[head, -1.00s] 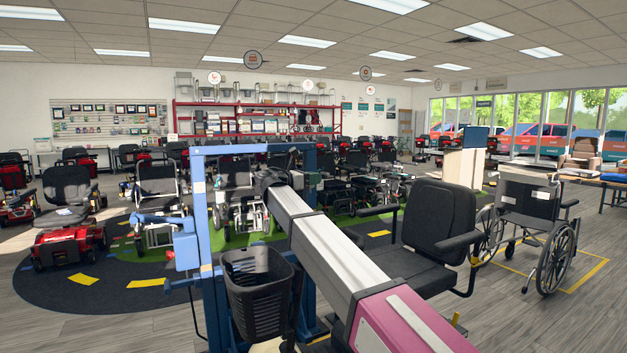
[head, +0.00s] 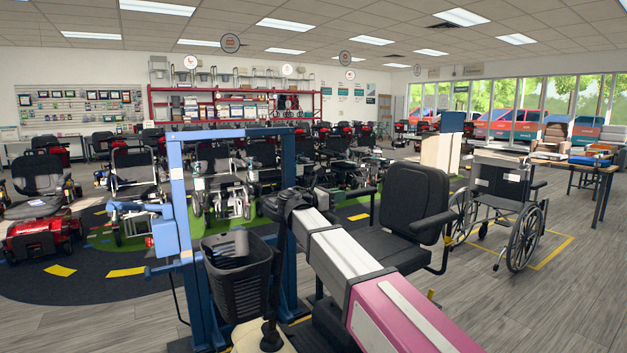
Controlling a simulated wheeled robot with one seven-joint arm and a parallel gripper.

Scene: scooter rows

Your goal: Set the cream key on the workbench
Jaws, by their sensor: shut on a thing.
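I see no cream key in the head view. My arm, white and magenta (head: 395,310), reaches in from the lower right towards the middle. My gripper does not show; the far end of the arm meets dark shapes, and I cannot make out any fingers there. A wooden-topped table (head: 603,168) with dark legs stands at the far right by the windows. It may be the workbench, but I cannot be sure. Boxes and blue items lie on it.
A blue frame (head: 179,210) and a black basket (head: 238,280) stand close in front. A black seat (head: 413,210) is just behind my arm. A wheelchair (head: 505,205) stands on the right. Grey floor (head: 570,290) is clear at the lower right. Several scooters fill the left and back.

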